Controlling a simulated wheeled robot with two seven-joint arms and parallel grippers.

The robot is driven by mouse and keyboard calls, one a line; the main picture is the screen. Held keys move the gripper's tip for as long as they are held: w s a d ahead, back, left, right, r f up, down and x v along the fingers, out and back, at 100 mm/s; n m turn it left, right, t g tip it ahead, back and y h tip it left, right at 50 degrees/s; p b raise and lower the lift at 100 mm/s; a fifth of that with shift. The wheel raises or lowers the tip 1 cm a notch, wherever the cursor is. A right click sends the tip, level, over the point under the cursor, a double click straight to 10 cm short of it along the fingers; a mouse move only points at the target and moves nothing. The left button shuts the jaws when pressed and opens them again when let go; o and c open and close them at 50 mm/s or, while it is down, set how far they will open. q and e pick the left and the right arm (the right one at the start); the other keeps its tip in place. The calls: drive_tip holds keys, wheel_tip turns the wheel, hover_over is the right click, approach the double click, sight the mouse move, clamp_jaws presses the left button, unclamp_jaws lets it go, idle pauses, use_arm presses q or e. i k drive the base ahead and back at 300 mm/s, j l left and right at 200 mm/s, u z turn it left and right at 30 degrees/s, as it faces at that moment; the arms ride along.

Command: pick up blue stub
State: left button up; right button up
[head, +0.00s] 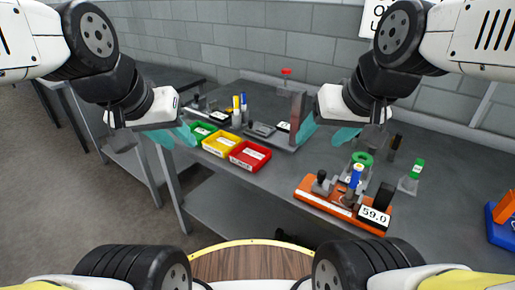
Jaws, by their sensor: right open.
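An upright blue piece (356,176) stands on the orange bench device (318,201), right of centre in the head view. A second, thinner blue piece (243,102) stands farther back beside a yellow one; I cannot tell which is the stub. My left gripper (175,136) hangs above the bench's left edge, near the green bin; its teal fingers show, but their gap is unclear. My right gripper (327,135) is open with its teal fingers apart, behind and above the orange device. Neither gripper is seen touching a blue piece.
Green (202,129), yellow (222,144) and red (250,155) bins line the bench's front left. The orange device has a display reading 59.0 (374,216). The bench's far right is mostly clear.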

sight(347, 198)
drive_tip(key=k+j+z, duration=0.15)
drive_tip(key=z, duration=0.2)
drive_tip(key=k+j+z, duration=0.15)
drive_tip(key=z, duration=0.2)
